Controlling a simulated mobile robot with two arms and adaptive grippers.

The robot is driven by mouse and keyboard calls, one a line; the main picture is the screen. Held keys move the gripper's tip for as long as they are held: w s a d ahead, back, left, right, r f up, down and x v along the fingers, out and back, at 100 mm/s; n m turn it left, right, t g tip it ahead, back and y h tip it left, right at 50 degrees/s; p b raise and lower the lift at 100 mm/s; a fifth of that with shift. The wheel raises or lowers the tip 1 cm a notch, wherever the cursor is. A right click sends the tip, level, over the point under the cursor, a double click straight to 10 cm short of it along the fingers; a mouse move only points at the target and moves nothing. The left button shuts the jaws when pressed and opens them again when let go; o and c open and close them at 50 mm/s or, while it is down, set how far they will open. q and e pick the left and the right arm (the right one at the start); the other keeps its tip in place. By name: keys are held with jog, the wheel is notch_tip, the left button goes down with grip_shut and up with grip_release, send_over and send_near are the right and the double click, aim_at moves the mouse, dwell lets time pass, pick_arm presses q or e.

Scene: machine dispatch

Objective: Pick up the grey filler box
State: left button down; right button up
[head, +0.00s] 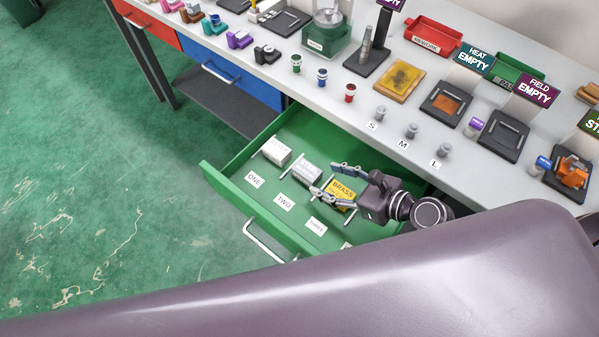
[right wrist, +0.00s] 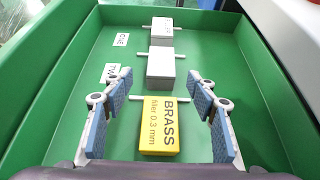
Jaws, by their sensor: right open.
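Two pale boxes lie in the open green drawer. The one by label TWO (head: 307,170) looks light grey and also shows in the right wrist view (right wrist: 160,68). The one by label ONE (head: 276,150) looks slightly whiter and is farthest away in the right wrist view (right wrist: 161,33). My right gripper (head: 326,180) is open and empty. In the right wrist view its fingers (right wrist: 160,95) stand apart on either side of the yellow BRASS filler box (right wrist: 159,127), with the pale boxes beyond. My left gripper is not in view.
The green drawer (head: 222,180) has raised walls around the boxes, with thin pale bars beside them. Label cards lie on its floor. The worktop above holds small bottles, a yellow pad (head: 400,79), dark trays and signs. Open floor lies left of the drawer.

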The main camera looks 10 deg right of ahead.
aim_at(311, 172)
jog(key=shift+w+a+f, duration=0.2)
jog(key=shift+w+f, duration=0.15)
jog(key=shift+x, duration=0.85)
jog(key=x, duration=0.5)
jog(key=shift+w+a+p, duration=0.15)
jog(key=shift+w+p, duration=0.2)
jog(key=shift+p, duration=0.05)
jog(key=c, duration=1.2)
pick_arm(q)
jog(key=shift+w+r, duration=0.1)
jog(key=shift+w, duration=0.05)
pick_arm(e)
jog(key=shift+c, duration=0.2)
jog(key=shift+r, duration=0.2)
